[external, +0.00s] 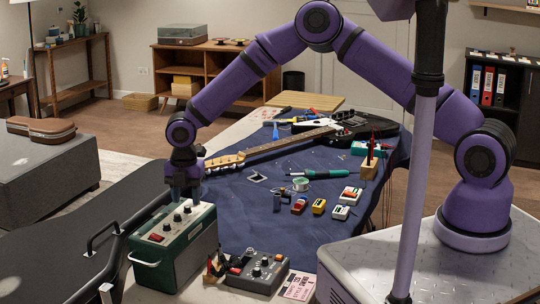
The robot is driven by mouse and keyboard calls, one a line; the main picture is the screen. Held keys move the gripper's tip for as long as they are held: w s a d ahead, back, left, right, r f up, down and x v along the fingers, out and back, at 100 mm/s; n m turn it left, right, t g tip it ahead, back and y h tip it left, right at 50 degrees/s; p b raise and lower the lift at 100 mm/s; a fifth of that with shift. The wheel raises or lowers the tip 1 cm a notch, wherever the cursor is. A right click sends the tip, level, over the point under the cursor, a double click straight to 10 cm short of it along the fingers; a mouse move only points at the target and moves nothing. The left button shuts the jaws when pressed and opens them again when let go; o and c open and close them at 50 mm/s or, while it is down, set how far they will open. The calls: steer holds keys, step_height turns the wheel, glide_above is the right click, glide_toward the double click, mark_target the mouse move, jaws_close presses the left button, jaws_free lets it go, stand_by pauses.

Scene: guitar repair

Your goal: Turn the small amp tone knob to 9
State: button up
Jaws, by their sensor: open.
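The small amp (172,248) is a dark green box with a light control panel on top, standing at the near left end of the workbench. Its panel carries a red switch and several black knobs in a row. My gripper (182,196) points down over the back end of the panel, close above or around the knob farthest from the camera. The fingertips are small and dark here, and I cannot tell whether they touch that knob. Knob markings and pointer positions are too small to read. No knob label is legible.
A grey pedal box (257,270) with knobs stands right of the amp, beside a small printed card (299,286). A dark case (75,235) lies left of the amp. The guitar (340,133), several small pedals and a green-handled tool (322,174) lie on the blue cloth (240,222).

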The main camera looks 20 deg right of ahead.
mark_target(187, 209)
steer(key=shift+f, duration=1.15)
jaws_close()
